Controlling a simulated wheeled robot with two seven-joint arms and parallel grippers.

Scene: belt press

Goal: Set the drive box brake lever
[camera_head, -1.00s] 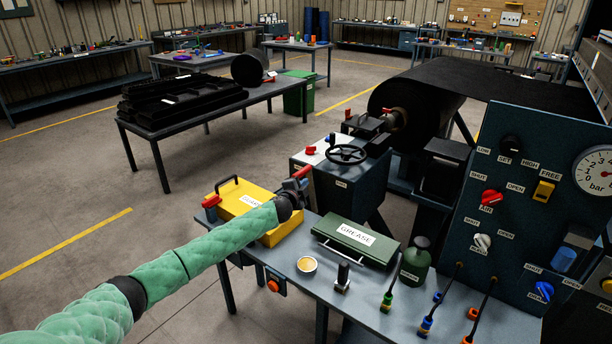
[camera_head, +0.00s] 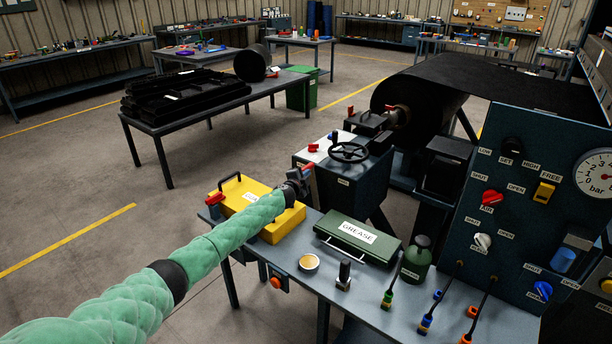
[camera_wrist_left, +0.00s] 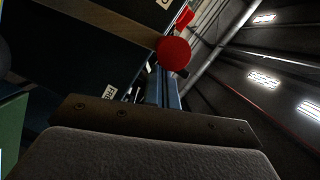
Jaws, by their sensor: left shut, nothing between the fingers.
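The drive box (camera_head: 345,185) is a dark blue cabinet with a black handwheel (camera_head: 349,152) on it. A red lever-like part (camera_head: 308,167) shows at its left side, right by my left gripper (camera_head: 301,178); I take it for the brake lever. My right gripper is not in view.
Below my left arm stands a bench (camera_head: 320,290) with a yellow case (camera_head: 262,212), a green grease box (camera_head: 357,236), a tin (camera_head: 309,263) and a green bottle (camera_head: 417,258). A control panel (camera_head: 530,200) stands at the right. Open floor lies at the left.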

